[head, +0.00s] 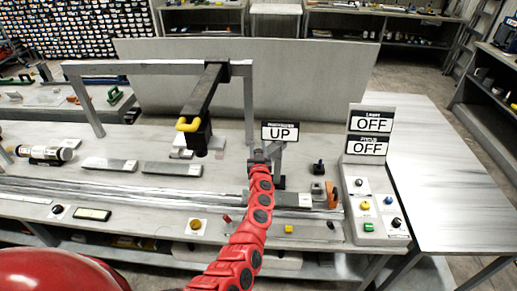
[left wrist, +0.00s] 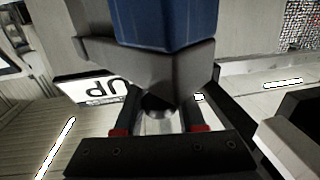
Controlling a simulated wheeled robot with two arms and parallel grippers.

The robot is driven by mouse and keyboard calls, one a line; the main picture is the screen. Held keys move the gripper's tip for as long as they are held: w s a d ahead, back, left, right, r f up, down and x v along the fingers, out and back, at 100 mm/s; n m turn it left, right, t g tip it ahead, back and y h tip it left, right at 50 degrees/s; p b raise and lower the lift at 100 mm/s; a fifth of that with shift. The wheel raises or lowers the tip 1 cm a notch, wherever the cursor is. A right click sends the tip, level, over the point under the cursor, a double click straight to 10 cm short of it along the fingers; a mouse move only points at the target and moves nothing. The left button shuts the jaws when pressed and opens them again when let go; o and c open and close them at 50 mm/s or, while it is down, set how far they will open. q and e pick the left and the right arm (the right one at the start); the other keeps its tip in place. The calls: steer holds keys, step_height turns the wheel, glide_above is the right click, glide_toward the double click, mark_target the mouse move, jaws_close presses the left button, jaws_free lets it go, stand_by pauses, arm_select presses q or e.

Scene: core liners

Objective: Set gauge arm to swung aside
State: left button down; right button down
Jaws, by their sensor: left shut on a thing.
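The gauge arm (head: 280,154) looks like a grey angled piece on a short dark post, just under the sign reading UP (head: 280,131). My left gripper (head: 261,158) reaches up to it from the front and is shut on it. The left wrist view shows the red-marked fingertips (left wrist: 159,130) on either side of a grey part (left wrist: 150,62). A blue block rises above that part, and the UP sign (left wrist: 98,89) shows upside down to the left. The exact contact is partly hidden. My right gripper is not in view.
A metal frame (head: 150,68) carries a dark beam (head: 206,88) with a yellow handle (head: 187,125), left of my gripper. Two signs reading OFF (head: 370,134) stand over a button panel (head: 367,210) at the right. The side table (head: 455,170) is clear.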

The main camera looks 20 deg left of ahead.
arm_select(q)
steer(key=shift+a, duration=0.1)
steer(key=c, duration=0.5)
jaws_free()
steer(key=shift+s+d, duration=0.25)
steer(key=shift+s, duration=0.1)
steer(key=shift+b+v, duration=1.05)
steer(key=shift+v, duration=7.2)
